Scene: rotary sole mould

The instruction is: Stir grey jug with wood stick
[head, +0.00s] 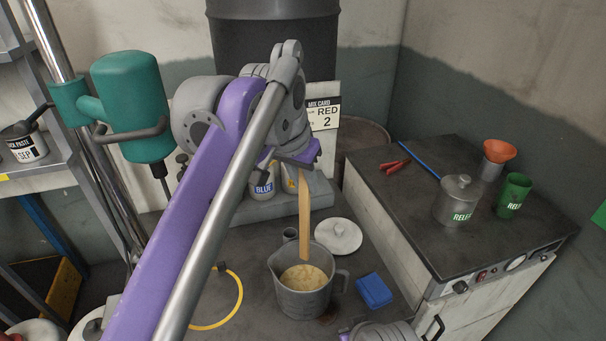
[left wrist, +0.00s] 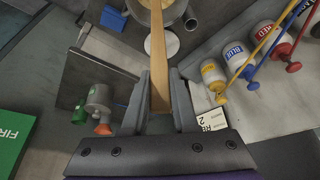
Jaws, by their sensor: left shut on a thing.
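The grey jug (head: 303,303) stands upright on the table, with a spout, a handle on its right and pale yellow contents (head: 303,277). My left gripper (head: 302,166) is above it and shut on the wood stick (head: 305,220), which hangs down nearly upright. The stick's lower end shows at the jug's far rim; I cannot tell whether it is inside or just above the mouth. In the left wrist view the stick (left wrist: 160,92) runs between the two fingers toward the jug's mouth at the top edge.
A white lid (head: 339,236) lies behind the jug and a blue block (head: 374,290) to its right. A yellow ring (head: 240,300) lies left. Colour bottles, including a blue-labelled one (head: 263,186), stand behind. A bench on the right carries a RELEASE pot (head: 456,201).

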